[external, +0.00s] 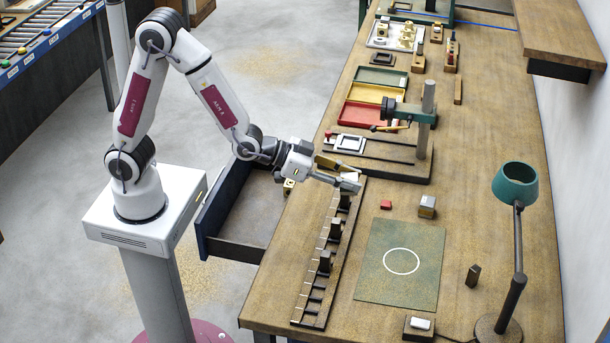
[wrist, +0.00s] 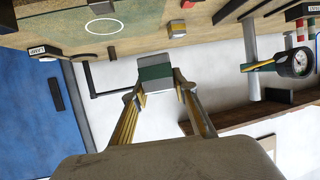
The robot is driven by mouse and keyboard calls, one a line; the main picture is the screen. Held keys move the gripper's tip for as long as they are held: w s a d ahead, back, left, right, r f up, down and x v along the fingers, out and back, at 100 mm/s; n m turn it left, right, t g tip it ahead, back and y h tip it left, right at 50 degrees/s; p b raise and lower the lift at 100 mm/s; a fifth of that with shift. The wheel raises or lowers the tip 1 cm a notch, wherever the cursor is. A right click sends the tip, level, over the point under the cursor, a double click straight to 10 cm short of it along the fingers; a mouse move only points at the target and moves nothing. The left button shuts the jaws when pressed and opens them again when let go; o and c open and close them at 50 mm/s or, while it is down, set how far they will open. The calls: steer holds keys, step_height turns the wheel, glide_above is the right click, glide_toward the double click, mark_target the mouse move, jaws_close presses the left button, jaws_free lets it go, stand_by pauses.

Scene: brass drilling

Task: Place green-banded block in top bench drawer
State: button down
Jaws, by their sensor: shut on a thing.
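My gripper (wrist: 158,86) is shut on the green-banded block (wrist: 154,73), a grey block with a dark green band, seen between the fingertips in the wrist view. In the external view my gripper (external: 345,181) is over the far end of a long slotted rack (external: 312,300), with the pale block (external: 350,177) at its tip. Whether the block touches the rack cannot be told. A bench drawer (external: 250,212) with a blue front (external: 222,207) is pulled out at the bench's left side, left of and below my gripper.
Dark upright pieces (external: 335,228) stand in the rack. A second block (external: 427,206) and a red cube (external: 386,204) sit right of it, beyond a green mat (external: 370,285). A drill stand (external: 425,125) is behind the gripper; a lamp (external: 515,185) stands at right.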

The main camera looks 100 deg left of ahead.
steer(key=s+a+f+n+g+y, duration=0.35)
steer(key=s+a, duration=0.35)
steer(key=a, duration=0.3)
steer(key=s+a+f+n+g+y, duration=0.3)
steer(key=s+a+n, duration=0.3)
steer(key=a, duration=0.5)
steer(key=s+a+f+n+g+y, duration=0.3)
steer(key=s+a+y, duration=0.1)
steer(key=s+a, duration=0.5)
steer(key=s+a+f+n+g, duration=0.1)
steer(key=s+a+f+g, duration=0.15)
steer(key=s+f, duration=0.2)
steer(key=w+d+f+m+t, duration=0.1)
steer(key=d+f+t, duration=0.3)
steer(key=d+f, duration=0.6)
steer(key=shift+w+f+m, duration=0.35)
steer(key=shift+f+m, duration=0.4)
steer(key=shift+f, duration=0.05)
steer(key=shift+h, duration=0.25)
steer(key=shift+f, duration=0.2)
steer(key=shift+f, duration=2.05)
